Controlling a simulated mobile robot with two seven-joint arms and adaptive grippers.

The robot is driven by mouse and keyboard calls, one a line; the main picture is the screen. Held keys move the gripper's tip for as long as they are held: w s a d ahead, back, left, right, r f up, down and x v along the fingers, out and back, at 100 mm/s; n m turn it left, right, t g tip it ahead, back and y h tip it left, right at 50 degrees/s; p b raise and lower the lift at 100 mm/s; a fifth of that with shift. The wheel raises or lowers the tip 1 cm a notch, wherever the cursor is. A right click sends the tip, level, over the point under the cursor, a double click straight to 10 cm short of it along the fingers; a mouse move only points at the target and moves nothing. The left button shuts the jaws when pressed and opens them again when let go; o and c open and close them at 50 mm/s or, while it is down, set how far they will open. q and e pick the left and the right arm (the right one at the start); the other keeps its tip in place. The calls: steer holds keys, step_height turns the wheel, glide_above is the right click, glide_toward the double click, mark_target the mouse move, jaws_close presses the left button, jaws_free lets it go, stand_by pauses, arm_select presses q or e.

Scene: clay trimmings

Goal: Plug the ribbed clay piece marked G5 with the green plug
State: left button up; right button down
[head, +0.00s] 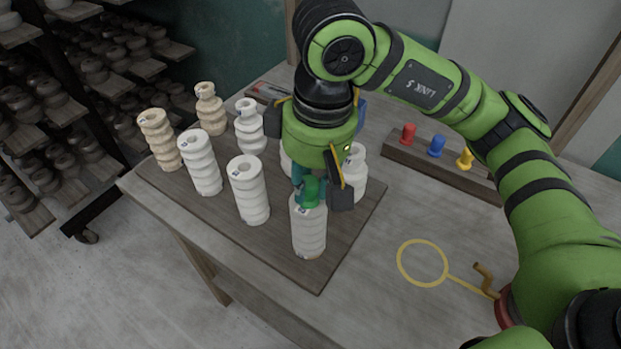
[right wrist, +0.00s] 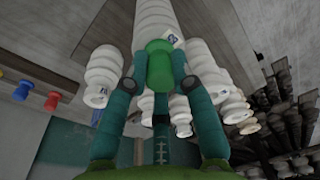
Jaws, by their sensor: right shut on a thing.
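My right gripper (head: 309,181) is shut on the green plug (head: 308,194), right at the top of the front-right ribbed clay piece (head: 309,232). The plug (right wrist: 160,66) shows between the teal fingers in the right wrist view, in line with a white ribbed piece (right wrist: 155,18). I cannot tell how far the plug is inside the mouth. The piece stands upright and has a small label near its top, too small to read. The plug and fingers hide its mouth. My left gripper is not in view.
Other ribbed pieces stand close by on the dark board (head: 265,243), including a white one (head: 249,190) to the left and another (head: 354,175) behind. A rack (head: 440,170) holds red, blue and yellow plugs. A yellow ring (head: 422,263) lies on clear tabletop at right.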

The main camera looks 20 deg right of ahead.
steer(key=c, duration=1)
jaws_free()
steer(key=shift+f, duration=0.1)
steer(key=shift+o, duration=0.2)
step_height(320, 180, up, 12)
steer(key=s, duration=0.1)
steer(key=shift+d, duration=0.4)
